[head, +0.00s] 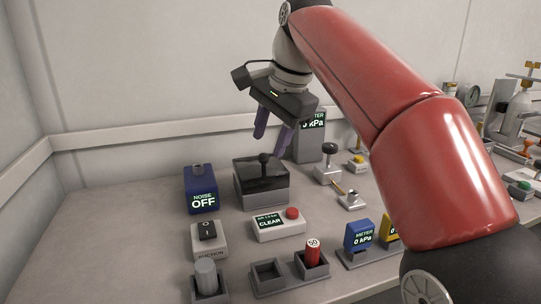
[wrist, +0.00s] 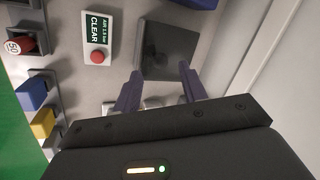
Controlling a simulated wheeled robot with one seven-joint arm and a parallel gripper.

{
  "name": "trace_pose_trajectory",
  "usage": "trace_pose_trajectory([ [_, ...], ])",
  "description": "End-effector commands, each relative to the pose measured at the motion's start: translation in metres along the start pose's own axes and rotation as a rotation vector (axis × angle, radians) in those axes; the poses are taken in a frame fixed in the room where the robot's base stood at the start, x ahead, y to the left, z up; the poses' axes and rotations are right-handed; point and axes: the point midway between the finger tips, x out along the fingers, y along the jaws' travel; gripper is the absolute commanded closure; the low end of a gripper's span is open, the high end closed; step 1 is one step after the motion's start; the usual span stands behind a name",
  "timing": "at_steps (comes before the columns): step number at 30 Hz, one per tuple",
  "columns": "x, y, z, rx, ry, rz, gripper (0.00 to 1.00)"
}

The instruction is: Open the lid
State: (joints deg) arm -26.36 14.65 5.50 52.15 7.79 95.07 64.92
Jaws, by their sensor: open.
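The lid (head: 262,173) is a dark, glossy cover with a black knob (head: 264,158) on top. It sits closed on a grey box (head: 262,196) in the middle of the bench. In the wrist view the lid (wrist: 172,38) is just beyond the fingertips, with its knob (wrist: 157,58) roughly between them in the picture. My gripper (head: 270,146) is open and empty, with two purple fingers pointing down above and behind the box in the head view. The gripper (wrist: 158,75) also shows in the wrist view. It appears apart from the knob.
A blue NOISE OFF box (head: 200,192) stands left of the lidded box, and a CLEAR panel with a red button (head: 278,224) is in front. A grey meter (head: 309,140) stands close behind my fingers. Fittings (head: 328,166) are at right. The bench's left side is clear.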

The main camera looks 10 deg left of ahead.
Motion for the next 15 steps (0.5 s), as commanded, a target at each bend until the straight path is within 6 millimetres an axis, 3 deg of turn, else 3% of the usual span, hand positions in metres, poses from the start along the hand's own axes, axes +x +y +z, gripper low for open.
trace_pose_trajectory([
  [1,0.012,0.002,0.000,0.000,0.000,0.001,0.58],
  [6,0.031,0.001,0.000,0.000,0.000,0.001,0.58],
  [15,0.036,0.000,0.000,-0.001,0.002,-0.001,0.58],
])
